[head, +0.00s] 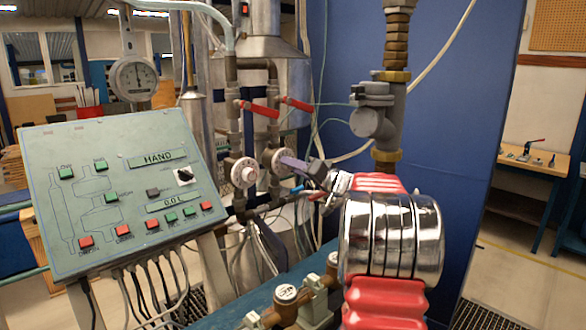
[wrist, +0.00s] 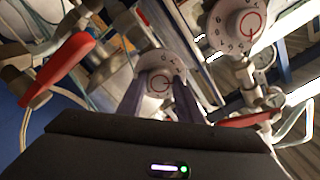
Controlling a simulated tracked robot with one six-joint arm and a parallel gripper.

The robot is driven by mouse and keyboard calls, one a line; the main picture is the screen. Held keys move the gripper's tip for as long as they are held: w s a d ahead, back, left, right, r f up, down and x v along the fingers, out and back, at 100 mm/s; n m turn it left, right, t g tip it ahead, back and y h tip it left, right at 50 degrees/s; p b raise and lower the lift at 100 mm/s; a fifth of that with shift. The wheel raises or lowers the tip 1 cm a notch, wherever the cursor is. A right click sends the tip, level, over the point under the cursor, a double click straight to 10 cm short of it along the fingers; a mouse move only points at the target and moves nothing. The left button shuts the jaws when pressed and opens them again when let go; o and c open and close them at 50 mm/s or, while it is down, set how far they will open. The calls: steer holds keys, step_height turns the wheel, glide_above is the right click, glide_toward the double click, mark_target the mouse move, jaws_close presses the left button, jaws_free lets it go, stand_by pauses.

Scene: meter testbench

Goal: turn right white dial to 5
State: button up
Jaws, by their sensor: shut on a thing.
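The right white dial (head: 280,158) is on a pipe valve in front of the metal tank. My gripper (head: 288,163) is shut on this dial. In the wrist view the two dark fingers of my gripper (wrist: 159,88) hold the dial from both sides. The left white dial (head: 244,172) is just to the left in the head view, and at the upper right in the wrist view (wrist: 238,22).
Red lever handles (head: 258,109) sit on the pipes above the dials. A green control panel (head: 120,190) with buttons and a HAND display stands at the left. A round gauge (head: 134,78) is above it. Pipes and valves (head: 286,294) are below.

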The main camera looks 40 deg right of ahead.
steer(key=shift+d+f+m, duration=0.1)
steer(key=shift+d+m, duration=0.05)
steer(key=shift+m, duration=7.05)
steer(key=o, duration=0.7)
steer(key=shift+d+f, duration=0.1)
steer(key=o, duration=0.3)
steer(key=shift+o, duration=0.2)
steer(key=shift+s+r, duration=0.15)
steer(key=shift+r, duration=0.05)
steer(key=s, duration=1.3)
steer(key=shift+s, duration=0.3)
